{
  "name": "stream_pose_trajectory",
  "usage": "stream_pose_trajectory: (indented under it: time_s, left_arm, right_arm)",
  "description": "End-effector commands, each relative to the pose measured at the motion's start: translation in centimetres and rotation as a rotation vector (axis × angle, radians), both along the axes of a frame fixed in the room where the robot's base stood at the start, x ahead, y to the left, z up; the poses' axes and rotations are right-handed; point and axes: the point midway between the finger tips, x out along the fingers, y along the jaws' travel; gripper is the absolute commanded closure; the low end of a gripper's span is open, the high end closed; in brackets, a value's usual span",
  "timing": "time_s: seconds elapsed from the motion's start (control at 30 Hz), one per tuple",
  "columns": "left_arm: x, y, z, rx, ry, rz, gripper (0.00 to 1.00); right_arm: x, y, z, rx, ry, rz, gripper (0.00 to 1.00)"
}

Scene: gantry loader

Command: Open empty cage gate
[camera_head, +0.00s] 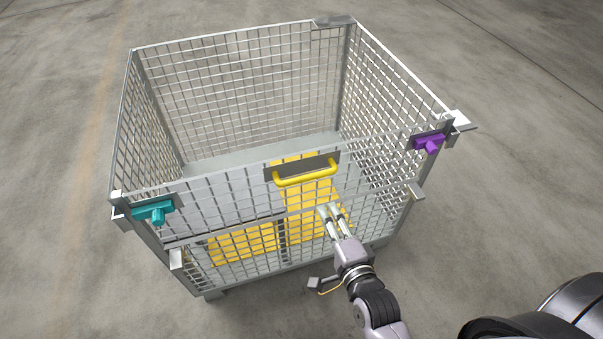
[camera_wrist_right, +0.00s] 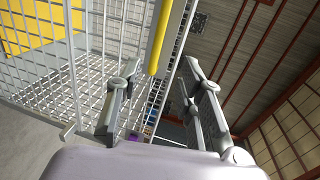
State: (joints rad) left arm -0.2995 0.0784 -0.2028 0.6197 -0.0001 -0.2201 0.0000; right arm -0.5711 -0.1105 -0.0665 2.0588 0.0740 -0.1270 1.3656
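The grey wire-mesh cage (camera_head: 235,75) stands on the floor and is empty inside. Its front gate (camera_head: 225,200) is upright and closed. A yellow handle (camera_head: 306,177) on a dark plate sits at the top middle of the gate. A teal latch (camera_head: 155,213) is at the gate's left top corner and a purple latch (camera_head: 430,144) at the right. My right gripper (camera_head: 333,210) is open and empty in front of the gate, just below the handle. In the right wrist view, the handle (camera_wrist_right: 160,40) lies ahead between the spread fingertips (camera_wrist_right: 160,68). My left gripper is out of view.
Yellow panels (camera_head: 243,243) show on the lower front of the cage. Small brackets (camera_head: 416,191) stick out from the front posts. The concrete floor (camera_head: 520,150) around the cage is clear.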

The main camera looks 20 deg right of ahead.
Motion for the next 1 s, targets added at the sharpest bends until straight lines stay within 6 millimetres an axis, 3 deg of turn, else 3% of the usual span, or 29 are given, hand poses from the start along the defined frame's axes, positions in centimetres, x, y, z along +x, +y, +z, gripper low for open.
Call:
stream_pose_trajectory:
  time_s: [0.23,0.7,1.0]
  left_arm:
    - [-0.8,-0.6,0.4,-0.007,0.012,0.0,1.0]
    - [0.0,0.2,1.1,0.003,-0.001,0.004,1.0]
    - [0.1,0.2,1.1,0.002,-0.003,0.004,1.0]
  right_arm:
    - [4.3,0.2,-0.7,-0.003,-0.003,0.002,0.65]
    - [13.2,0.5,-2.7,-0.004,0.0,0.002,0.65]
    - [16.0,0.6,-3.3,-0.003,0.001,0.002,0.65]
